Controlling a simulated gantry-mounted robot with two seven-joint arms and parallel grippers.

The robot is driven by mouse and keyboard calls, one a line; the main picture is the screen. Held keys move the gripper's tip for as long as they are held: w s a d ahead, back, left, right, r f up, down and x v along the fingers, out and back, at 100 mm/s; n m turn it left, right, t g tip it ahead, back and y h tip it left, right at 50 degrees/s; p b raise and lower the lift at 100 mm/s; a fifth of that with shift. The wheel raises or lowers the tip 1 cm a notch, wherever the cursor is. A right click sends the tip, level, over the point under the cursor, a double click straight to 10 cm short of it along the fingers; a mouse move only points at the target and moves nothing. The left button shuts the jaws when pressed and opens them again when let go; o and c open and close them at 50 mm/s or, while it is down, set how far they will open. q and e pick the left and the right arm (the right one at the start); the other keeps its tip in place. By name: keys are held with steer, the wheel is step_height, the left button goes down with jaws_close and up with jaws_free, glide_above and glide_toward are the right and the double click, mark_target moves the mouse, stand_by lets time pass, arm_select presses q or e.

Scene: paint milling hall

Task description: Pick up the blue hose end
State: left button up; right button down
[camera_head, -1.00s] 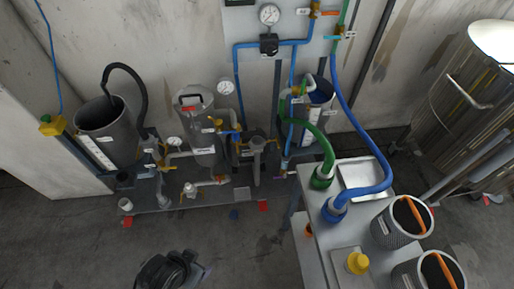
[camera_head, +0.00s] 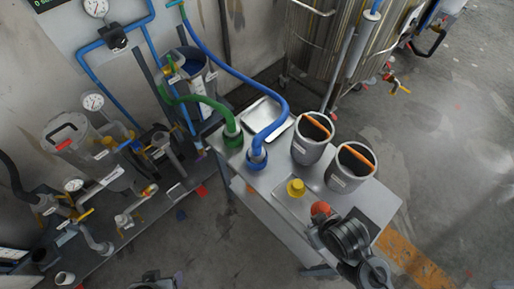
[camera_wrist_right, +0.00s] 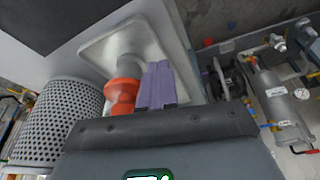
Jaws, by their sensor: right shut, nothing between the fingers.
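The blue hose end (camera_head: 257,158) is a dark blue coupling at the left edge of the metal table (camera_head: 218,145). Its blue hose (camera_head: 268,85) arches up and back toward the wall. My right arm comes in at the lower right of the head view, to the right of and nearer than the coupling. Its gripper (camera_wrist_right: 157,85) shows purple fingers pressed together and empty in the wrist view, apart from the hose end, which that view does not show. Part of my left arm shows at the bottom edge of the head view, its gripper (camera_head: 179,279) barely visible.
A green hose end (camera_head: 233,136) stands left of the blue one. A shallow metal tray (camera_head: 262,112) lies behind.

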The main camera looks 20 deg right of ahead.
steer(key=c, duration=1.8)
jaws_free()
steer(key=o, duration=1.1)
steer(key=shift+o, duration=0.2)
steer(key=shift+d+r, duration=0.1)
